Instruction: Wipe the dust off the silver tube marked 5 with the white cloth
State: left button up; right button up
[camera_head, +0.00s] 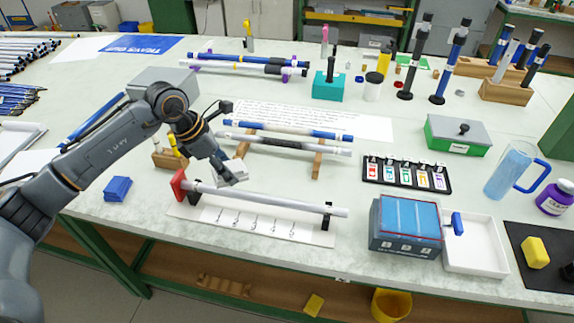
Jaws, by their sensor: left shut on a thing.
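A silver tube (275,203) lies level across two dark supports above a white board with a row of handwritten marks. A red block (178,184) stands at its left end. My left gripper (226,176) is shut on a white cloth (237,168), just above or against the left part of the tube; I cannot tell whether the cloth touches it. The gripper hides part of the cloth. No dust and no number on the tube can be made out at this size. My right gripper is not in view.
Behind the tube, a blue-and-white rod (290,131) and a silver rod lie on wooden rests. A blue-grey box (406,225) and a white tray (476,250) stand to the right. A small blue block (117,189) lies left. The table's front edge is close to the board.

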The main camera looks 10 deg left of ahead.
pick_arm(q)
jog(key=shift+d+r+p, duration=0.1)
jog(key=shift+r+p, duration=0.3)
jog(key=shift+r, duration=0.8)
